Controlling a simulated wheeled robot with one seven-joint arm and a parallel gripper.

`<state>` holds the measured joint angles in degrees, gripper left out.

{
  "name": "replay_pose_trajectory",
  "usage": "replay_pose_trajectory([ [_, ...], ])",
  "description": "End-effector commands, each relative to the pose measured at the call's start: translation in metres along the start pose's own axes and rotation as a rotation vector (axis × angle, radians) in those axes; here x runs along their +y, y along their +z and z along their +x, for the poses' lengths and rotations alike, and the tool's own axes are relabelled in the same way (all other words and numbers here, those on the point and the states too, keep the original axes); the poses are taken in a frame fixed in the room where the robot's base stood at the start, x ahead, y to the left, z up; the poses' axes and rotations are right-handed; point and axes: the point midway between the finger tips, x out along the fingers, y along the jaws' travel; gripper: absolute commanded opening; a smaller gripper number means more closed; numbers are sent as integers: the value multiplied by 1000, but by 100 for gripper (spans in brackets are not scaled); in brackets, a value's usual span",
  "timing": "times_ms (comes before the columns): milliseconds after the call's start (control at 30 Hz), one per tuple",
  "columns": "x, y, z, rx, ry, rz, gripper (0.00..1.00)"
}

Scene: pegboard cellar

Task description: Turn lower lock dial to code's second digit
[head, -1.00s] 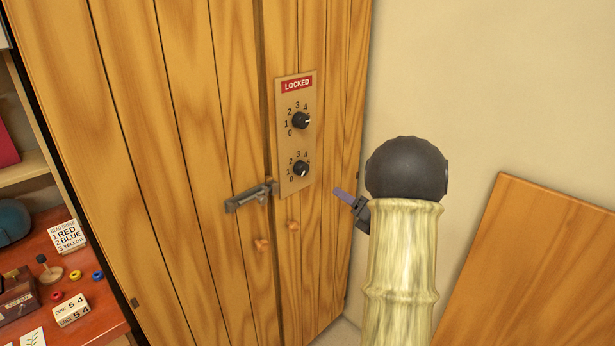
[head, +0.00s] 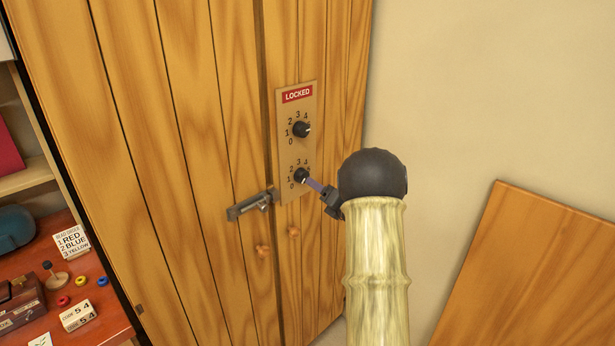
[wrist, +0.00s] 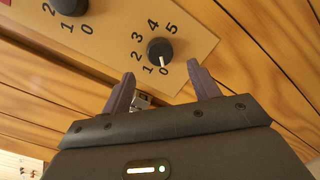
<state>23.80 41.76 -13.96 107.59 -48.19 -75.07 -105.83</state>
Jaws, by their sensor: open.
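The lower lock dial (head: 301,175) is a black knob on a tan plate (head: 310,150) on the cabinet door. In the wrist view the lower dial (wrist: 160,49) has its white pointer at 0. The upper dial (head: 301,129) has its pointer to the right, towards 5, whose numeral is hidden. A red LOCKED sign (head: 297,94) is above. The code card (head: 77,315) reads CODE 5 4. My gripper (head: 311,183) is at the lower dial's right side; in the wrist view my gripper (wrist: 160,74) is open, its purple fingers short of the dial and either side of it.
A red desk (head: 105,300) at left holds a bead-order card (head: 72,242) and small rings. A wooden board (head: 540,270) leans on the right wall.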

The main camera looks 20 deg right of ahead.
Motion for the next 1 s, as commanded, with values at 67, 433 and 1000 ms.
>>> replay_pose_trajectory([
  [67, 2, 1, 15, 1, 2, 0, 61],
  [433, 1, 0, 62, 0, 1, 0, 61],
  [1000, 0, 0, 63, 0, 0, 0, 17],
])
